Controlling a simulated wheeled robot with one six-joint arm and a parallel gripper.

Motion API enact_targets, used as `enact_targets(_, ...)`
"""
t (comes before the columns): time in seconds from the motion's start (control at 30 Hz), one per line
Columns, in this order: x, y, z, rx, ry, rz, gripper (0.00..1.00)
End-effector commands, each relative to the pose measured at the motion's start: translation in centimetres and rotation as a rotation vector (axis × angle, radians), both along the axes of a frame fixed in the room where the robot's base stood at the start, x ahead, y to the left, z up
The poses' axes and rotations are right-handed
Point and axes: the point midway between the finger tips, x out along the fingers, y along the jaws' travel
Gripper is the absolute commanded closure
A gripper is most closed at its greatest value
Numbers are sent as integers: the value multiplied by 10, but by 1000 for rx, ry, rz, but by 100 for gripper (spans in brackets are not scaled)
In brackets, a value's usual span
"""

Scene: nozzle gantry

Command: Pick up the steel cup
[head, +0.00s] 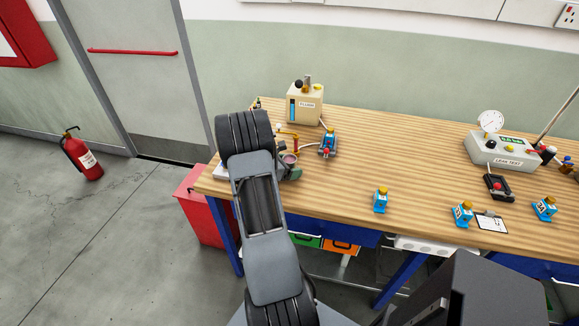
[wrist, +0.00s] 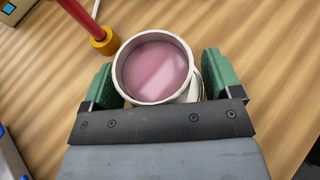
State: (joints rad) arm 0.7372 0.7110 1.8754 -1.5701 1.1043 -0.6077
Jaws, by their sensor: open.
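The steel cup (wrist: 127,64) is round and pale-rimmed, with pink liquid in it, seen from above in the wrist view. My gripper (wrist: 155,75) is open, with one green jaw pad on each side of the cup. A gap shows between the left pad and the cup; the right pad is close to the cup's right side, and I cannot tell whether it touches. In the head view the cup (head: 289,159) shows small near the bench's left end, partly hidden by my arm.
A red post with a yellow base (wrist: 104,40) stands just beyond the cup. A beige flush box (head: 304,104) and a blue device (head: 328,144) stand nearby on the wooden bench (head: 420,150). Small blue blocks and a leak tester (head: 503,152) are farther right.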

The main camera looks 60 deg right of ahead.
Motion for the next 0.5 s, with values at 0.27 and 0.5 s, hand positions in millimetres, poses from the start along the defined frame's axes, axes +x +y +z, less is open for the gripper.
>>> enact_targets(0.27, 0, 0, 0, 0, -1, 0, 29)
enact_targets(0.5, 0, 0, 0, 0, -1, 0, 52)
